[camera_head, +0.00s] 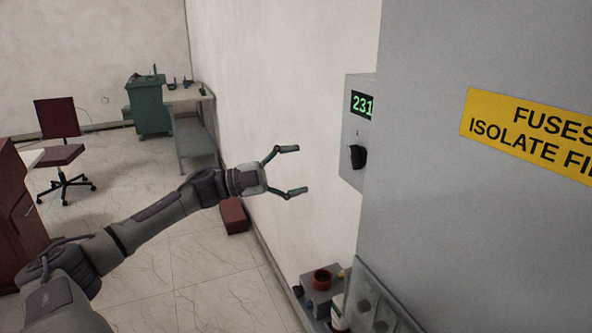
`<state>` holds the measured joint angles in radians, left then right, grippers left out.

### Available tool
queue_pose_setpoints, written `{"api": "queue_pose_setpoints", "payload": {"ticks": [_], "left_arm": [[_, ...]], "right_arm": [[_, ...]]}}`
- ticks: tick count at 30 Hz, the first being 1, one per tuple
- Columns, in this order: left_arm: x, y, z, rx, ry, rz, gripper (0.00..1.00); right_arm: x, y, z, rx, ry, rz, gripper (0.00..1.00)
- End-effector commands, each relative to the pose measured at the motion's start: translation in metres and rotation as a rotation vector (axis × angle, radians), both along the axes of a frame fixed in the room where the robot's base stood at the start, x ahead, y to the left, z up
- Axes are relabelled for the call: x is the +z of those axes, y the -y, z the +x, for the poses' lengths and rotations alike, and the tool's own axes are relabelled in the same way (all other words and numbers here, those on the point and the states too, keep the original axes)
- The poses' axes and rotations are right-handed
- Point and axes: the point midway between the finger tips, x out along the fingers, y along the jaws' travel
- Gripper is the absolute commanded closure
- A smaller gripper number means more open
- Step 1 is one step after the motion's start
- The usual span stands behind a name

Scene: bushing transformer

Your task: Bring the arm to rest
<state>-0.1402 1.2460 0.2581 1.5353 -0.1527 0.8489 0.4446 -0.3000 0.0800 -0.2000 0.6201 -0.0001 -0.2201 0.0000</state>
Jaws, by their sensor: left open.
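My left arm (160,215) comes in from the lower left and reaches out over the floor toward the right. My left gripper (294,170) is open and empty. A gap shows in the picture between the fingertips and the box. My right gripper does not show.
A large grey cabinet (450,220) with a yellow "FUSES" sign (535,131) fills the right. A red box (234,216) lies by the wall. A chair (60,150) and green cabinet (149,105) stand farther back. Tiled floor is open at the lower middle.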

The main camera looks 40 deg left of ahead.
Motion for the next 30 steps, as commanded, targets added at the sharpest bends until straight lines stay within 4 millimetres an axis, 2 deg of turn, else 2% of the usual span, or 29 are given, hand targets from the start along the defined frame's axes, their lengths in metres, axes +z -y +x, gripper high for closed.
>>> {"api": "queue_pose_setpoints", "payload": {"ticks": [15,17,19,20,23,26,27,29,30], "left_arm": [[-0.001,0.0,0.0,0.001,-0.001,-0.001,0.17],[-0.006,-0.004,0.001,0.014,-0.006,-0.009,0.17],[-0.021,-0.014,0.005,0.051,-0.022,-0.034,0.17],[-0.032,-0.02,0.007,0.078,-0.033,-0.051,0.17],[-0.084,-0.049,0.014,0.196,-0.092,-0.122,0.17],[-0.155,-0.079,0.015,0.34,-0.177,-0.196,0.17],[-0.184,-0.088,0.013,0.395,-0.215,-0.222,0.17],[-0.228,-0.1,0.008,0.475,-0.274,-0.256,0.17],[-0.259,-0.106,0.003,0.524,-0.316,-0.277,0.17]], "right_arm": [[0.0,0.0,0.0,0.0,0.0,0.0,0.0],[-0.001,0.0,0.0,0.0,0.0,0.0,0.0],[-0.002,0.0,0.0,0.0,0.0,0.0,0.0],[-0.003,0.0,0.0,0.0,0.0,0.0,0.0],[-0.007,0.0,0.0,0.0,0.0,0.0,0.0],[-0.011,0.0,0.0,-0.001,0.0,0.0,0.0],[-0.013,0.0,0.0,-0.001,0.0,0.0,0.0],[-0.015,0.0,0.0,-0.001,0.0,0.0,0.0],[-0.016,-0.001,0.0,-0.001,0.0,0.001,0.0]]}}
